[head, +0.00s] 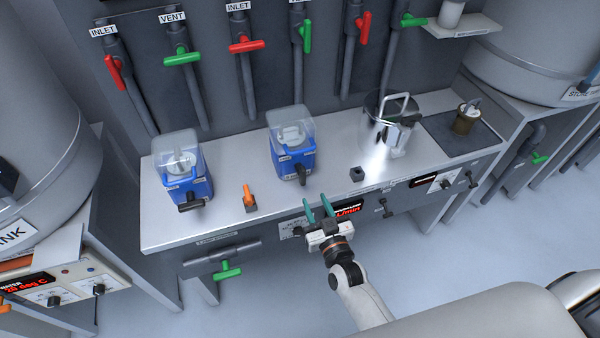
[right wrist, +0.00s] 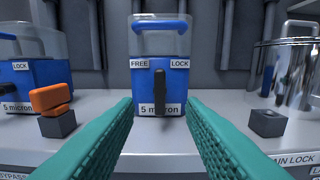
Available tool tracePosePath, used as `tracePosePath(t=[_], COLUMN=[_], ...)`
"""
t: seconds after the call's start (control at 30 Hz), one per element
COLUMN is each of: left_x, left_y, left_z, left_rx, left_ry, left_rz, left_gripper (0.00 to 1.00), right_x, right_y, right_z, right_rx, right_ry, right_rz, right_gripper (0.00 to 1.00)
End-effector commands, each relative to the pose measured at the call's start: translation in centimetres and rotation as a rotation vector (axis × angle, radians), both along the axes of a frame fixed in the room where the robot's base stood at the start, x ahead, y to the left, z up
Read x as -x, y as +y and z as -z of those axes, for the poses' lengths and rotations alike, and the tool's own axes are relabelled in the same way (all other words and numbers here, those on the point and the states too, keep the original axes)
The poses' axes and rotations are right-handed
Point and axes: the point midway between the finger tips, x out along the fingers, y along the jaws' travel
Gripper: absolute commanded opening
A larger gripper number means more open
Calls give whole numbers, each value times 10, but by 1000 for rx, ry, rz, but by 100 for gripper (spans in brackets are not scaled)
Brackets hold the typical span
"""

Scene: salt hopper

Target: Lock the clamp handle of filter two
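Two blue filter housings with clear covers stand on the bench: a left one (head: 172,187) and a right one (head: 281,163). I cannot read a filter number on either. The right one faces my right wrist camera (right wrist: 145,77). Its black clamp handle (right wrist: 159,92) points upright, between the FREE and LOCK labels, above a "5 micron" label; it also shows in the head view (head: 301,174). The left housing's black handle (head: 192,204) lies sideways. My right gripper (head: 318,207) is open and empty, in front of the right housing, with the handle ahead between its teal fingers, apart from it. My left gripper is out of view.
An orange lever (head: 248,192) on a dark block stands between the housings. A small dark block (head: 357,174) stands right of the right housing, then a shiny steel vessel (head: 377,137). Red and green valve handles line the wall behind. Bench (head: 330,169) is bare before the right housing.

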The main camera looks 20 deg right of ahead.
Motion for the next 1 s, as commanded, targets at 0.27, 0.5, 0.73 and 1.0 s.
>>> tracePosePath(t=[0.27, 0.5, 0.73, 1.0], left_x=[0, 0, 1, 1], left_y=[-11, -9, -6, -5], left_z=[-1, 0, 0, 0], left_rx=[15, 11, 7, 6], left_ry=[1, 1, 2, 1], left_rz=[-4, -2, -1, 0], left_gripper=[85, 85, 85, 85], right_x=[-56, -94, -107, -107], right_y=[2, 4, 4, 4], right_z=[0, 1, 1, 1], right_rx=[1, 0, 0, 0], right_ry=[1, 3, 4, 4], right_rz=[-1, -2, -2, -2], right_gripper=[36, 36, 36, 31])
